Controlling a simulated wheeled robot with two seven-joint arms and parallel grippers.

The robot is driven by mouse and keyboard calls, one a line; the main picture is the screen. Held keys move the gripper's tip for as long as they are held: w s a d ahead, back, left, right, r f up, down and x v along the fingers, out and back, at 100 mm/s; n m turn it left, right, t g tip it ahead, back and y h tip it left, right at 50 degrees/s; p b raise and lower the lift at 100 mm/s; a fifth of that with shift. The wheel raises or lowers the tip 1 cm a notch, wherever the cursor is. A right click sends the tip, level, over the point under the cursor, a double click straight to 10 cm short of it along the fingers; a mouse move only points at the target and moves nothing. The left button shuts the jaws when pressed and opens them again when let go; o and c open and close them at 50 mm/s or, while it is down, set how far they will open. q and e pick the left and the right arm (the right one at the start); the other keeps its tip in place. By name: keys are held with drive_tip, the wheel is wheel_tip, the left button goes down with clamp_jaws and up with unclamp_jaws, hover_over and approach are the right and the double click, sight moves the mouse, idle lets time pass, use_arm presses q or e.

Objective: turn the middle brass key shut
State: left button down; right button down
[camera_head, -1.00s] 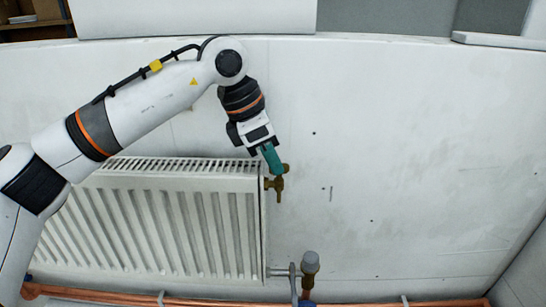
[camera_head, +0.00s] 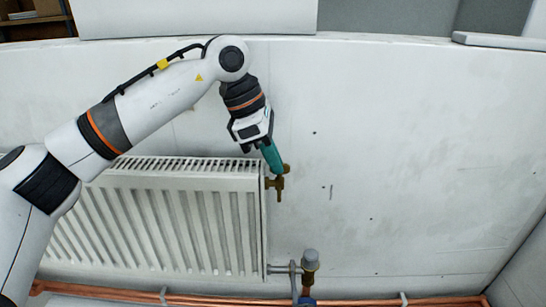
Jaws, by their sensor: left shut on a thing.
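A brass key (camera_head: 286,169) shows as a small tip at the upper right end of the white radiator (camera_head: 190,183). It sits just above a brass fitting (camera_head: 276,185) on the radiator's side. My left gripper (camera_head: 272,157) reaches down from the upper left, tilted. It is shut on a teal piece (camera_head: 271,154), whose lower end meets the brass at the key. The gripper and the teal piece hide part of the key. Only one brass key shows, so I cannot tell its place in a row. My right gripper is not in view.
A grey-capped valve (camera_head: 310,262) stands at the radiator's lower right. Copper pipes (camera_head: 380,301) run along the bottom of the wall. A ledge runs along the top.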

use_arm(q)
drive_tip(key=c, duration=1.6)
unclamp_jaws()
drive_tip(key=b+v, duration=0.1)
drive_tip(key=v, duration=1.1)
